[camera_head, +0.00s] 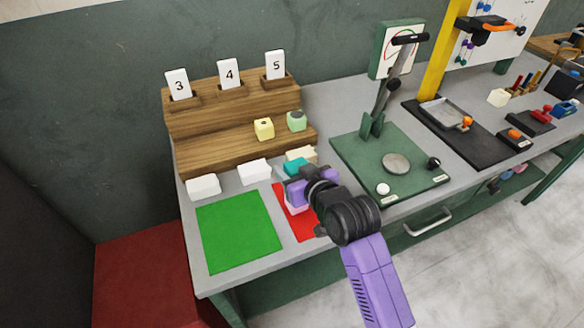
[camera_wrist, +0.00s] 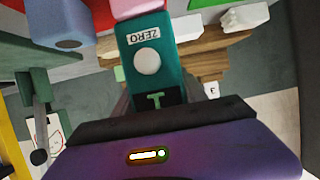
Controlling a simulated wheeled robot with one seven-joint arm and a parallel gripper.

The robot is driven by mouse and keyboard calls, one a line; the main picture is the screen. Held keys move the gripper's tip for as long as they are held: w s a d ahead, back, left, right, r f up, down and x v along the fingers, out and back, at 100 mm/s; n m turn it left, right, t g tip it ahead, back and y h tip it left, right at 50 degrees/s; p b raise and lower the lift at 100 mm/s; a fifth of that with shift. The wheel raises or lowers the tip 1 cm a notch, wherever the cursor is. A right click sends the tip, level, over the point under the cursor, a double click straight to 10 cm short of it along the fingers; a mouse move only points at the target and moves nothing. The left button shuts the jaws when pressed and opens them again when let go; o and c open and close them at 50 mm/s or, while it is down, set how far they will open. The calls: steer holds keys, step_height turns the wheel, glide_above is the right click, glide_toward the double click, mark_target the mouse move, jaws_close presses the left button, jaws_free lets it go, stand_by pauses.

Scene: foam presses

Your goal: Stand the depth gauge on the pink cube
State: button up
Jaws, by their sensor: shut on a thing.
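The depth gauge is a teal block with a ZERO label and a pale round button; it fills the middle of the wrist view (camera_wrist: 168,82) and shows in the head view (camera_head: 293,165). My gripper (camera_head: 297,188) is shut on it, and the fingers flank it in the wrist view (camera_wrist: 155,98). The pink cube (camera_wrist: 138,9) is at the gauge's far end in the wrist view, cut by the top edge. In the head view only a bit of pink (camera_head: 297,208) shows below my gripper, over the red mat (camera_head: 279,193). I cannot tell whether gauge and cube touch.
A green mat (camera_head: 238,232) lies to the left. White blocks (camera_head: 204,186) and a cream block (camera_head: 300,153) line the wooden stepped rack (camera_head: 225,145), which holds a yellow cube (camera_head: 264,129) and a green cube (camera_head: 297,121). A green press (camera_head: 352,155) stands to the right.

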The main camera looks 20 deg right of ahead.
steer(key=shift+f, duration=0.1)
steer(key=o, duration=1.5)
steer(key=shift+o, duration=0.2)
steer(key=shift+s+r, duration=0.2)
steer(key=v, duration=1.1)
steer(key=shift+s+b, duration=0.3)
steer(key=shift+b, duration=0.15)
steer(key=shift+r, duration=0.1)
